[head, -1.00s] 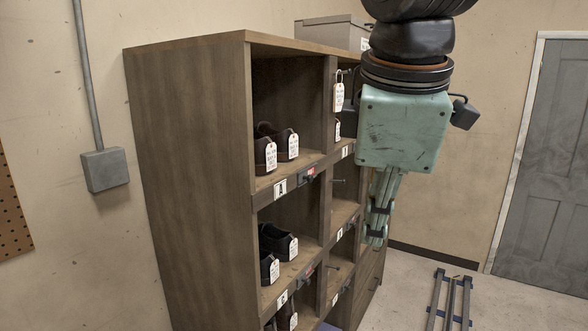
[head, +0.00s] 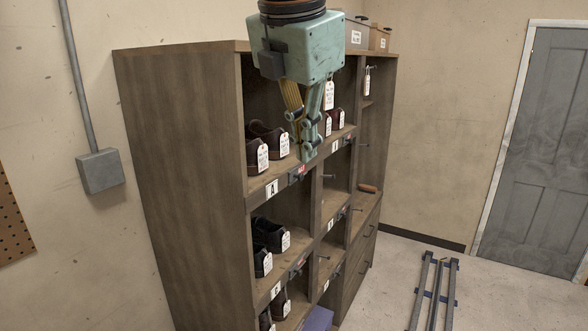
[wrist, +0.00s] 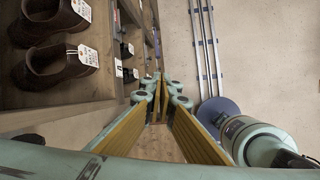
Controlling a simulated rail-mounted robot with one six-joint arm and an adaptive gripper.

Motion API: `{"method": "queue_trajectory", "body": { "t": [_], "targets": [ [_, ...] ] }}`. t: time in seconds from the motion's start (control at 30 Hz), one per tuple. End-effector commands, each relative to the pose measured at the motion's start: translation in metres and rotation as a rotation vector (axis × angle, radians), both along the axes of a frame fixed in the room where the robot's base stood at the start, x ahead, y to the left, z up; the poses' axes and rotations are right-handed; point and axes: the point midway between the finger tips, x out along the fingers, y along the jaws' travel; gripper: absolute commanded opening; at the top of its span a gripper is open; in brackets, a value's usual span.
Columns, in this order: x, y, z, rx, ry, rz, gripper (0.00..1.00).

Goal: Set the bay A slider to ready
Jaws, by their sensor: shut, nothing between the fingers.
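The bay A slider (head: 297,174) is a small dark fitting on the front edge of the shelf under the top-left bay, just right of the white "A" label (head: 271,188). A red patch shows at its right part. Its exact setting is too small to read. My gripper (head: 307,156) is shut and empty, pointing down in front of the shelf, close above and slightly right of the slider in the head view. I cannot tell whether it touches anything. In the wrist view the fingers (wrist: 158,92) meet at their tips, and the slider cannot be made out.
Tagged dark shoes (head: 266,140) stand in bay A, and more shoes (head: 268,236) below. A similar slider (head: 297,266) sits on the lower shelf edge. Shelf dividers and small pegs flank the bays.

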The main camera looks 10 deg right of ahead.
Motion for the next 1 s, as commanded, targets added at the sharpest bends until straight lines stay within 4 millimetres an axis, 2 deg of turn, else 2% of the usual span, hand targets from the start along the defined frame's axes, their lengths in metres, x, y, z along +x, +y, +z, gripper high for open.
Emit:
{"method": "queue_trajectory", "body": {
  "t": [0.2, 0.5, 1.0],
  "targets": [
    [0.031, 0.013, 0.024, -0.092, 0.033, 0.187, 0.00],
    [0.058, 0.025, 0.044, -0.185, 0.068, 0.371, 0.00],
    [0.065, 0.028, 0.047, -0.208, 0.078, 0.417, 0.00]
  ]
}}
